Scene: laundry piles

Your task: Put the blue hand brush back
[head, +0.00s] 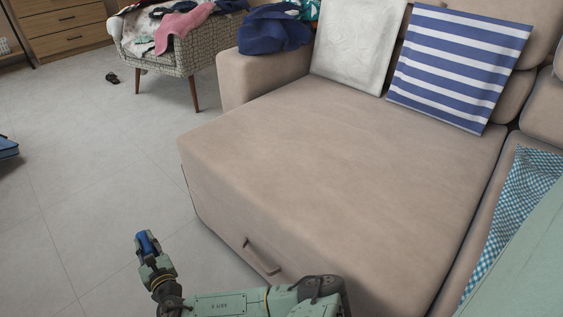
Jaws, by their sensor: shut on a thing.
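My gripper (152,262) is at the lower left of the head view, over the tiled floor and left of the sofa's front. It is shut on a blue thing (147,242), which shows as a small rounded blue piece at the fingertips. This looks like the blue hand brush, but only part of it shows and its bristles cannot be made out. The fingers hide the rest of it.
A beige sofa (330,150) fills the middle and right, with a striped cushion (460,65) and a white cushion (357,40). A patterned chair (190,58) holds a clothes pile. A wooden drawer unit (66,24) stands behind. A blue object (8,148) lies at the left edge. Floor (85,190) is mostly clear.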

